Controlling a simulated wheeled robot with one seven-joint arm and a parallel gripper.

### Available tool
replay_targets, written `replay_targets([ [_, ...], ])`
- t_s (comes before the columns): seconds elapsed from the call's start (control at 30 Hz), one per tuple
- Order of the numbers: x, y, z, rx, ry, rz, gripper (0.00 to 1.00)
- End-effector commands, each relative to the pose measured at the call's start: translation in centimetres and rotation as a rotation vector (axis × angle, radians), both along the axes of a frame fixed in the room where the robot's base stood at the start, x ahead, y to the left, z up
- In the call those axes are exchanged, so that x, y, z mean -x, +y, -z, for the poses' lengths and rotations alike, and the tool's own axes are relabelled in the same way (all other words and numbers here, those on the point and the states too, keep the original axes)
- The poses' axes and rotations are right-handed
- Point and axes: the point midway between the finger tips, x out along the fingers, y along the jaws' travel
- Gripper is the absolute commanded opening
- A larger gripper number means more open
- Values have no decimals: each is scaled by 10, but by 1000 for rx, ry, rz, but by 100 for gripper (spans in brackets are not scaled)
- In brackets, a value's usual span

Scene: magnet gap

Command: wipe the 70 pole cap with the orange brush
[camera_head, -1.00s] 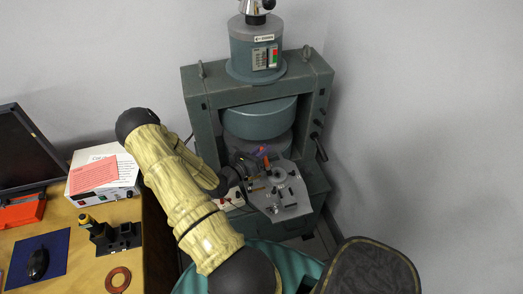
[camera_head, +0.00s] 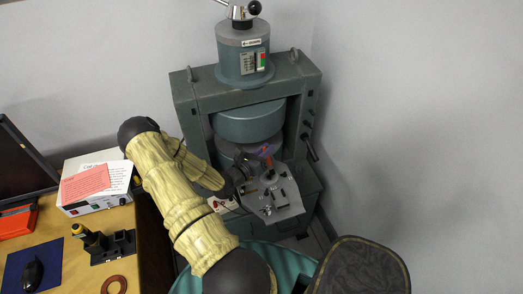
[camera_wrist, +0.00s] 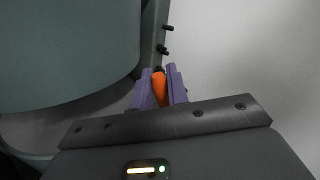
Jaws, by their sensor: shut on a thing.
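The green magnet frame (camera_head: 186,92) stands at the back with a round teal upper pole (camera_head: 249,124). A greyer round part (camera_head: 228,150) lies under it across a narrow gap, partly hidden by my arm. I cannot read a 70 on either, so I cannot tell which is the 70 pole cap. My gripper (camera_head: 265,154) is in front of the gap. In the wrist view its purple fingers (camera_wrist: 160,88) are shut on the orange brush (camera_wrist: 159,87). The brush tip looks dark. A large teal round part (camera_wrist: 65,45) fills the left there; I cannot tell whether the brush touches it.
A grey plate with small fittings (camera_head: 283,201) juts out below the gap. Knobs and a lever (camera_head: 310,147) stick out on the frame's right side. The wooden desk (camera_head: 75,252) at left carries a white box (camera_head: 97,205) and a black holder (camera_head: 113,246). The right wall is bare.

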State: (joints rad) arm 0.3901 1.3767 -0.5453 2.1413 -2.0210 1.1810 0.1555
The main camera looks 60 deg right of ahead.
Motion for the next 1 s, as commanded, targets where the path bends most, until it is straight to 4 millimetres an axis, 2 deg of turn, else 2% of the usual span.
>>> replay_targets([
  [0.27,13,-12,1,-2,2,2,0],
  [1.0,12,-11,-1,-2,0,1,0],
])
